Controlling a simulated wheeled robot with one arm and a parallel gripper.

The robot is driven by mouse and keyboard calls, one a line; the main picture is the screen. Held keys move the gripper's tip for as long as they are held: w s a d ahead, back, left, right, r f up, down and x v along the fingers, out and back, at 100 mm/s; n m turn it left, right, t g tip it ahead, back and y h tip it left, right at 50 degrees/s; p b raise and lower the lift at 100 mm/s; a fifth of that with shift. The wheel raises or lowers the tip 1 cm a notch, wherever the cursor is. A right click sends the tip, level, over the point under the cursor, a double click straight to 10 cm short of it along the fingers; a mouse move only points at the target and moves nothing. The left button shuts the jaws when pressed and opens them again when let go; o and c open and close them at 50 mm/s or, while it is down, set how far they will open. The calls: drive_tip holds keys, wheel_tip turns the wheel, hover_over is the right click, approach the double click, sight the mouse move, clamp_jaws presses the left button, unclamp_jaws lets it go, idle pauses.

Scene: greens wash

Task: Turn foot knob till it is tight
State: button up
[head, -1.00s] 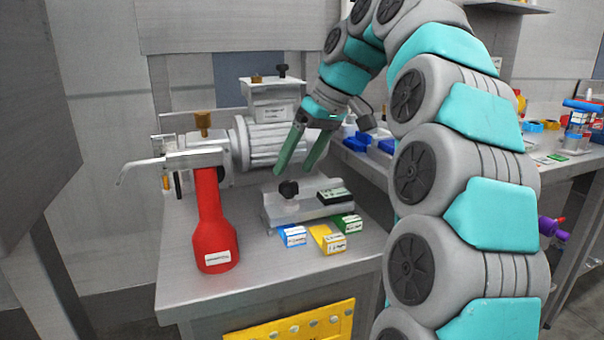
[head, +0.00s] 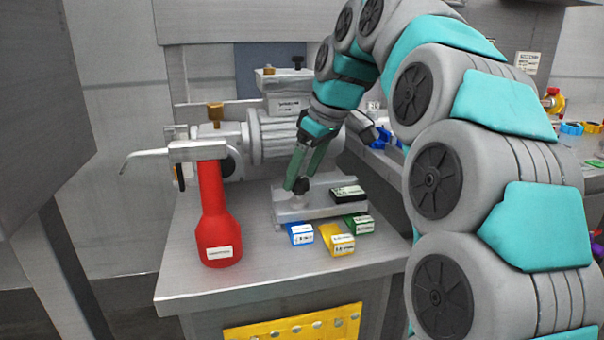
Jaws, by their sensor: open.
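The foot knob (head: 300,186) is a small black lobed knob at the left end of a grey metal foot plate (head: 321,209) on the bench, in the head view. My gripper (head: 298,186) has green fingers and points down at the knob. Its fingers are open, with the tips at the knob's height, close beside it or around it. I cannot tell whether they touch it. The knob is partly hidden by the fingers.
A red bottle-shaped tool (head: 216,225) stands left of the foot plate. Blue (head: 300,234), yellow (head: 337,239) and green (head: 359,224) labelled boxes lie in front. A motor unit (head: 275,137) stands behind. The bench's front left (head: 190,285) is clear.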

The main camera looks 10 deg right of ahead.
drive_tip(key=shift+w+a+f, duration=0.1)
drive_tip(key=shift+f, duration=0.3)
clamp_jaws()
idle(0.5)
